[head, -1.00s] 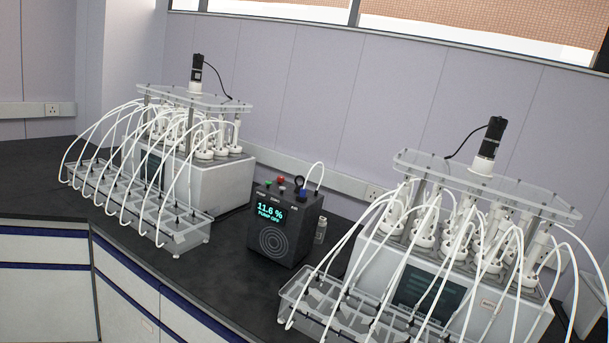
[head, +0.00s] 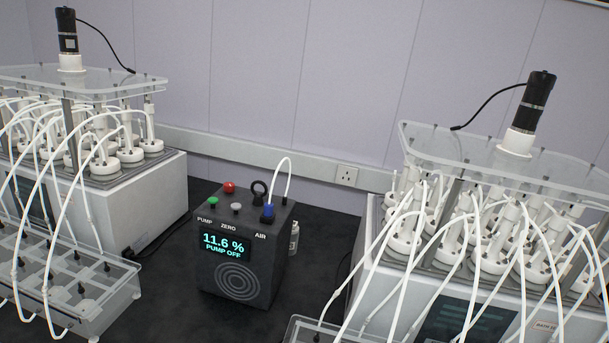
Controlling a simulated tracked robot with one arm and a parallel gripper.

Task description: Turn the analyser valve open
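The dark box-shaped analyser (head: 245,252) stands on the black bench between two reactor units. Its display (head: 224,246) reads 11.6 % and PUMP OFF. On its top are a green button (head: 213,201) by the PUMP label, a grey-white button (head: 236,208) by ZERO, and a red button (head: 229,187). A blue valve part (head: 268,211) sits near the AIR label, with a white tube rising from it. A black ring (head: 260,190) stands behind it. I cannot tell the valve's setting. My gripper is not in view.
Reactor units with many white tubes stand at left (head: 130,185) and right (head: 480,265). A clear tube tray (head: 95,290) is at lower left. A small bottle (head: 294,237) stands behind the analyser's right side. Bare bench (head: 175,290) lies left of the analyser.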

